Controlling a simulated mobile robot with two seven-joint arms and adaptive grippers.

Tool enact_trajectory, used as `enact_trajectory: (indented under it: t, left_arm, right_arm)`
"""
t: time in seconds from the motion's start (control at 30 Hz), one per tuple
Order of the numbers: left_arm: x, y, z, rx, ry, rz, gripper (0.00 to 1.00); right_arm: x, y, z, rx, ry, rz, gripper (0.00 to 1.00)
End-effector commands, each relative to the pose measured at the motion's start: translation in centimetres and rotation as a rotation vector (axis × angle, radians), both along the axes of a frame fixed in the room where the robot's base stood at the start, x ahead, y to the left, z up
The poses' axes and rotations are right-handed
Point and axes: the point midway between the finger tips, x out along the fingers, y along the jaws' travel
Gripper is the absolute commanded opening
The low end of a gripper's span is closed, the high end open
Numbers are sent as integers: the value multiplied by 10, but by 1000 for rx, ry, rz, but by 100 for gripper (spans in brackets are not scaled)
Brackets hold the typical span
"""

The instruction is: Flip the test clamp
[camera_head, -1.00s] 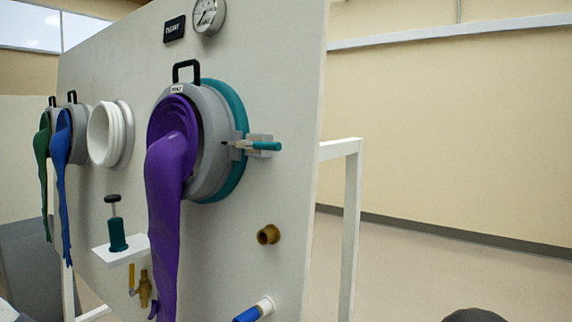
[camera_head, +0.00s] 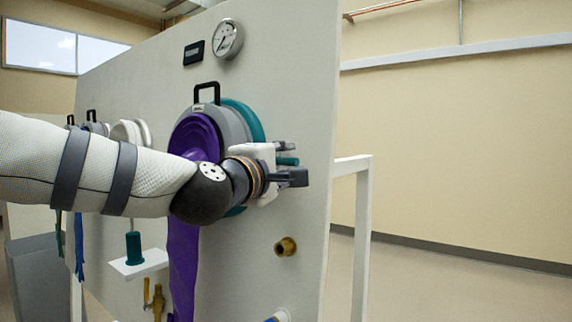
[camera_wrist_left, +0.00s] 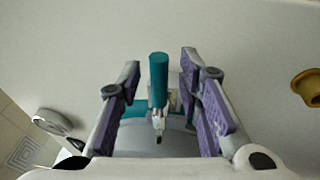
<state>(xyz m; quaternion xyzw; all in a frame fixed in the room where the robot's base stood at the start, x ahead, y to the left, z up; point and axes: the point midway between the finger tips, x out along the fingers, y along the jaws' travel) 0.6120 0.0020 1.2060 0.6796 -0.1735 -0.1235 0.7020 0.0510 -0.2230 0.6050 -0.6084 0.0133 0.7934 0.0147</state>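The test clamp has a teal handle (camera_wrist_left: 158,80) and a metal body at the rim of the purple-gloved port. In the left wrist view its handle stands upright between the fingers. In the head view the handle (camera_head: 288,161) shows only in part past my gripper. My left gripper (camera_head: 294,163) is at the clamp, with its fingers to either side of the handle. The purple-padded fingers (camera_wrist_left: 160,70) are open, with a gap visible on both sides of the handle. My right gripper is in neither view.
A purple glove (camera_head: 184,265) hangs from the grey port beneath my left arm. A brass fitting (camera_head: 286,246) sticks out below the clamp. A gauge (camera_head: 228,38) is above. A white shelf (camera_head: 140,264) holds a teal cylinder. Free floor lies right of the panel.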

Motion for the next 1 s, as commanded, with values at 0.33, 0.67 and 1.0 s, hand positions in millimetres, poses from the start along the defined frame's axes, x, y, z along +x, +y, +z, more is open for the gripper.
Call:
enact_trajectory:
  t: [0.33,0.67,1.0]
  left_arm:
    - [2,-1,1,0,-1,0,16]
    - [2,-1,1,1,-1,-1,0]
    - [0,3,-3,-15,13,-105,0]
  right_arm:
    - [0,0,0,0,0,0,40]
    - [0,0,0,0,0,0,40]
    - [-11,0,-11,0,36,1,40]
